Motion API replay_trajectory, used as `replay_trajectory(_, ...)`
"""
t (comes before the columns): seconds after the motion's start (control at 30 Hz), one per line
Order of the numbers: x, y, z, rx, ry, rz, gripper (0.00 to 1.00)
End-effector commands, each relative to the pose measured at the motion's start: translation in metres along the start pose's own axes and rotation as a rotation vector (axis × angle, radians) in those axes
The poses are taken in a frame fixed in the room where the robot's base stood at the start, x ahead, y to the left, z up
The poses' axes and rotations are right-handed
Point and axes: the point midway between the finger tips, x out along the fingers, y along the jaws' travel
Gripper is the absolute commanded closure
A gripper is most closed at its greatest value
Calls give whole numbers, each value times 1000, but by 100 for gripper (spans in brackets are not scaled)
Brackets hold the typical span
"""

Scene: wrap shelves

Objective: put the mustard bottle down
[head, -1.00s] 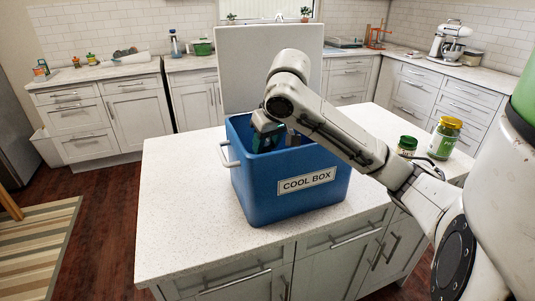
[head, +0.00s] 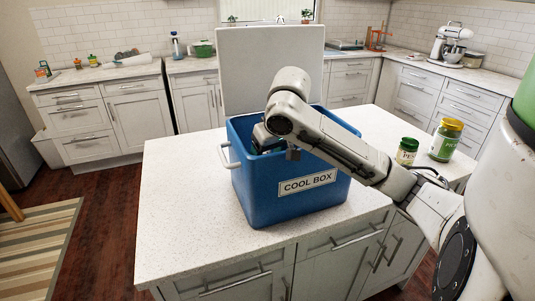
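The blue cool box (head: 258,190) stands open on the island worktop, its pale lid (head: 268,75) upright behind it. My gripper (head: 278,150) is inside the mouth of the box, towards its left half, pointing down. My own wrist and the box's front wall hide most of the fingers, so I cannot tell whether they are open or shut. I cannot make out a mustard bottle, in the gripper or elsewhere. The inside of the box is mostly hidden.
Two jars stand right of the box, close to my arm: a smaller one with a green lid (head: 407,152) and a larger one with a yellow lid (head: 446,140). The white island worktop (head: 185,215) is clear at left and front. A white handle (head: 228,157) sticks out from the box's left side.

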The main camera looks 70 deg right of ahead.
Motion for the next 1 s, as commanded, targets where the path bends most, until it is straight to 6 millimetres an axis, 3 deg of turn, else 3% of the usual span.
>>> replay_trajectory(0.27,-10,0,-1,-2,1,0,33)
replay_trajectory(0.7,-96,1,-3,-2,4,5,33)
replay_trajectory(1.0,-122,0,-1,0,0,0,33)
